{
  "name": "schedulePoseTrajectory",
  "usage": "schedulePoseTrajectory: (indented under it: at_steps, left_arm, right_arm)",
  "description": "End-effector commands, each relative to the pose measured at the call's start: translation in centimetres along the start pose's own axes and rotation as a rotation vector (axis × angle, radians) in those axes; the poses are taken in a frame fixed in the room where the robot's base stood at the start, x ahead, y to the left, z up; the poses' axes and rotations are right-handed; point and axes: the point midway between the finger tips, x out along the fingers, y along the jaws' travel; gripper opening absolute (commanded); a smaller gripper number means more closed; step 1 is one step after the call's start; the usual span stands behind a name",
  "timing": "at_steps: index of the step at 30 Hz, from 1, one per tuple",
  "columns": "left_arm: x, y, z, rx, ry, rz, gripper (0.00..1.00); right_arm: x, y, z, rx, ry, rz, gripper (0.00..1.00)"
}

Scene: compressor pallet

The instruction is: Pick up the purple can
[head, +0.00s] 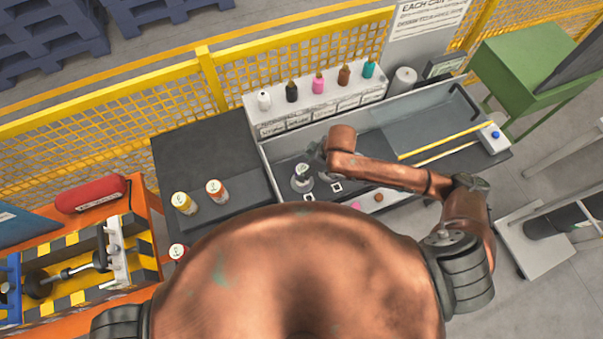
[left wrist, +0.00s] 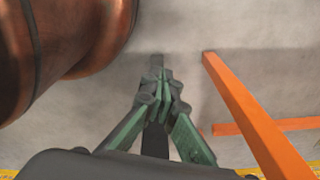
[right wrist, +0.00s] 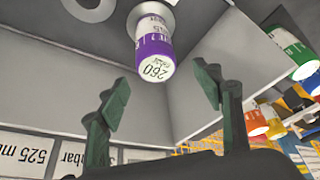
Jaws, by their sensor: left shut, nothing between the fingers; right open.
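The purple can (right wrist: 153,40) shows in the right wrist view, with a white end marked 260. It lies ahead of my right gripper (right wrist: 162,85), whose two fingers are apart with nothing between them. The can is beyond the fingertips, not touched by them as far as I can see. In the head view my right gripper (head: 315,157) is low over the grey workbench, close beside a white-topped can (head: 302,171) whose side colour I cannot make out. My left gripper (left wrist: 160,92) has its fingers together and empty above the floor, and is outside the head view.
A row of small bottles (head: 317,84) stands on the rear shelf. A yellow bar (head: 445,140) lies right of my arm. A yellow mesh fence (head: 110,120) runs behind.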

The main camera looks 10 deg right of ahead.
Motion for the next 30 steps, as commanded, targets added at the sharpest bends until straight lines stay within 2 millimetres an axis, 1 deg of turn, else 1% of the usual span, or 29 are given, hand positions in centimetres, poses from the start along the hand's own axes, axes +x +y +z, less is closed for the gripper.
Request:
schedulePoseTrajectory:
  at_steps: [1, 2, 5, 8, 12, 16, 20, 23, 30]
  left_arm:
    - [-0.1, 0.0, 0.8, -0.001, -0.01, 0.0, 0.0]
    - [-0.2, -0.1, 1.1, -0.002, -0.014, -0.001, 0.0]
    - [-0.5, -0.1, 1.3, -0.002, -0.018, -0.002, 0.0]
    - [-0.7, -0.2, 0.9, -0.002, -0.012, -0.002, 0.0]
    - [-0.7, -0.3, -0.6, 0.001, 0.006, -0.003, 0.0]
    - [-0.7, -0.4, -1.9, 0.003, 0.023, -0.003, 0.0]
    - [-0.6, -0.4, -2.0, 0.004, 0.025, -0.003, 0.0]
    - [-0.6, -0.3, -1.6, 0.003, 0.02, -0.003, 0.0]
    - [-0.6, -0.1, -0.3, 0.001, 0.003, 0.0, 0.0]
  right_arm:
    - [0.5, 0.1, 0.1, 0.003, -0.001, 0.001, 0.6]
    - [0.7, 0.1, 0.2, 0.004, -0.001, 0.002, 0.6]
    - [2.0, 0.2, 0.3, 0.004, -0.001, 0.001, 0.6]
    - [3.5, 0.3, 0.5, 0.004, -0.001, 0.002, 0.6]
    - [5.1, 0.3, 0.4, 0.001, 0.001, 0.002, 0.6]
    - [5.5, 0.3, 0.4, -0.002, 0.001, 0.003, 0.6]
    - [5.5, 0.3, 0.4, -0.003, 0.001, 0.002, 0.6]
    - [5.5, 0.2, 0.3, -0.003, 0.001, 0.002, 0.55]
    - [5.4, 0.2, 0.3, -0.003, 0.001, 0.002, 0.38]
